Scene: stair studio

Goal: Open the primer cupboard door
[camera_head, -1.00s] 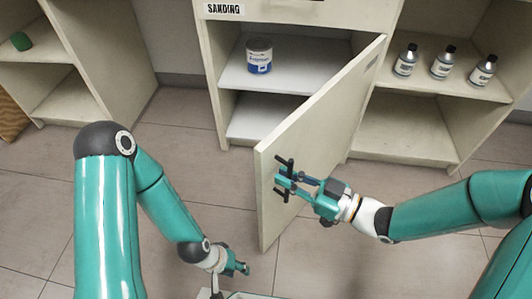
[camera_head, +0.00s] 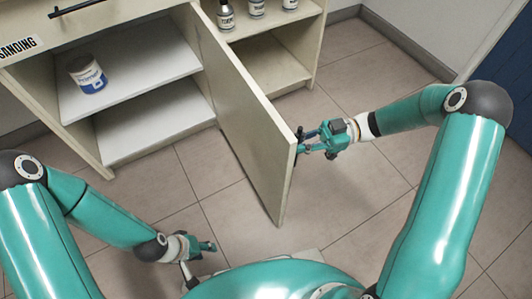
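The primer cupboard (camera_head: 82,133) stands at the left with a white and blue can labelled Primer (camera_head: 88,74) on its shelf. Its pale door (camera_head: 237,115) stands wide open, swung out toward me, with the hinge side at the back. My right gripper (camera_head: 303,142) is at the door's free edge, on the outer side. Its fingertips are partly hidden by the door, and no handle can be made out there. My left gripper (camera_head: 208,243) hangs low over the floor, left of the door's lower corner, empty, with its small fingertips looking apart.
A drawer with a black bar handle (camera_head: 75,8) and a SANDING label (camera_head: 18,48) is above the cupboard. An open shelf unit (camera_head: 268,58) with several bottles stands behind the door. The tiled floor (camera_head: 372,75) is clear at right.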

